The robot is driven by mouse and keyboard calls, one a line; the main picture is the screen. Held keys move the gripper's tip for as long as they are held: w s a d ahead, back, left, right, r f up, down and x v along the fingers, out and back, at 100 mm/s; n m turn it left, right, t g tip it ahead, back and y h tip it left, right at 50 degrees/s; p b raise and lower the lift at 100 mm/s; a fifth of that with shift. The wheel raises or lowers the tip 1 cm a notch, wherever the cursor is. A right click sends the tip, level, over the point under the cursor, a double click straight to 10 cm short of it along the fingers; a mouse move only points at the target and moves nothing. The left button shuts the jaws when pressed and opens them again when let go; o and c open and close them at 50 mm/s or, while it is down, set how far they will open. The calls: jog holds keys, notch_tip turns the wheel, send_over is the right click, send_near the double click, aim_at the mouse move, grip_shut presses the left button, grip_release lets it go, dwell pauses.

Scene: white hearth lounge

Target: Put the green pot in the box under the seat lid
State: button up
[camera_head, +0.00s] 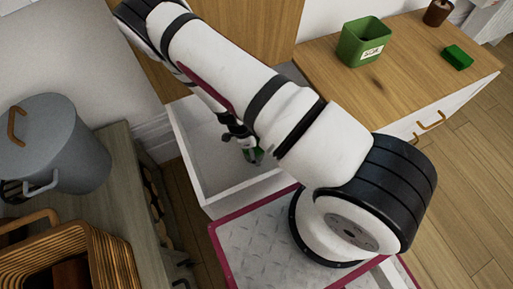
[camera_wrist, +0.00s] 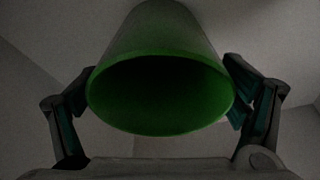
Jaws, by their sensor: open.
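The green pot (camera_wrist: 160,95) fills the middle of the wrist view, its round dark mouth facing the camera. My gripper (camera_wrist: 160,110) is open, with one finger on each side of the pot; I cannot tell whether either finger touches it. In the head view my gripper (camera_head: 243,140) is low inside the open white box (camera_head: 198,178), with a bit of green at its fingers. My arm hides part of the box and most of the pot. The wooden seat lid (camera_head: 240,30) stands raised behind the box.
A square green bin with a label (camera_head: 362,42), a green block (camera_head: 457,57) and a brown pot (camera_head: 437,12) stand on the wooden top (camera_head: 400,85) at right. At left are a grey lidded pot (camera_head: 55,145) and a wicker basket (camera_head: 75,258). Wooden floor shows at far right.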

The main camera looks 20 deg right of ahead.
jog(key=p+v, duration=0.5)
jog(key=v, duration=0.7)
jog(key=s+a+r+n+y, duration=0.1)
jog(key=a+r+n+y, duration=0.15)
jog(key=r, duration=0.75)
jog(key=s+a+r+n+y, duration=0.15)
jog(key=a+r+n, duration=0.25)
jog(key=r, duration=0.7)
jog(key=a+r+n+y, duration=0.3)
jog(key=r+n, duration=0.1)
jog(key=r, duration=0.6)
jog(key=s+d+r+n, duration=0.4)
jog(key=s+r+n, duration=0.2)
jog(key=s+r, duration=0.5)
jog(key=s+d+r+n+h, duration=0.2)
jog(key=s+d+r+n, duration=0.1)
jog(key=s, duration=0.3)
jog(key=s+d+r+n+t+h, duration=0.1)
jog(key=s+d+r+n, duration=0.1)
jog(key=s, duration=0.4)
jog(key=d+n, duration=0.1)
jog(key=d, duration=0.1)
jog(key=shift+s+d+r+t+h, duration=0.3)
jog(key=shift+s+d+r+h, duration=0.05)
jog(key=shift+s+r+h, duration=0.05)
